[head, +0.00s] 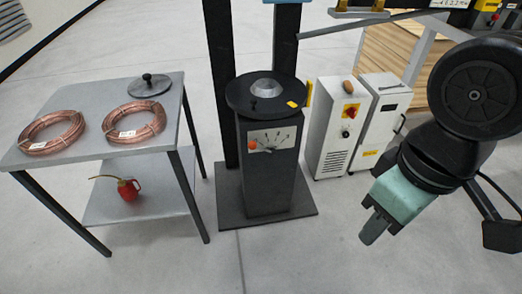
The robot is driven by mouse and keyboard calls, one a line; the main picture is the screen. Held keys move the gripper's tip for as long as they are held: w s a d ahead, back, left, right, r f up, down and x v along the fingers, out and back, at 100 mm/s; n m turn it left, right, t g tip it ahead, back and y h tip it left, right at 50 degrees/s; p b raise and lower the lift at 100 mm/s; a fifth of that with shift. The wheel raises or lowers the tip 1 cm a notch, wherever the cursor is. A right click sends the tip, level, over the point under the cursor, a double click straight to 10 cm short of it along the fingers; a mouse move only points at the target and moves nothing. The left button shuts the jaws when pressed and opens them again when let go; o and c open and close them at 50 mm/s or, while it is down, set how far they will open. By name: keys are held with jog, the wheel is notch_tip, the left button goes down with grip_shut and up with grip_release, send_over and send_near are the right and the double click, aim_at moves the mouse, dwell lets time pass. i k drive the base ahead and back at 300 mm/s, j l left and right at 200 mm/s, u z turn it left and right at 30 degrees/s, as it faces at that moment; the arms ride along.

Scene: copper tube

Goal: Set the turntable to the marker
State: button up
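The turntable (238,97) is a round black disc on top of a dark pedestal (268,185), with a silver cone (264,88) at its centre. A small black knob or peg (252,105) is near its front edge, left of centre. A small yellow piece, apparently the marker (292,104), is at the front right of the disc, apart from the peg. My gripper (374,228), teal with dark fingers, hangs at right, pointing down and left, well away from the turntable. Its fingers overlap in this view, so their opening is hidden. I see nothing held.
A scale panel (272,140) with an orange knob is on the pedestal's front. A grey table (95,105) at left bears copper coils (134,122) and a black lid-like disc (149,86); a red oil can (128,190) is below. White cabinets (333,140) stand right of the pedestal.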

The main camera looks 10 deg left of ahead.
aim_at(262, 95)
jog(key=i+j, duration=0.3)
jog(key=i, duration=0.2)
jog(key=i+j, duration=0.3)
jog(key=i, duration=0.2)
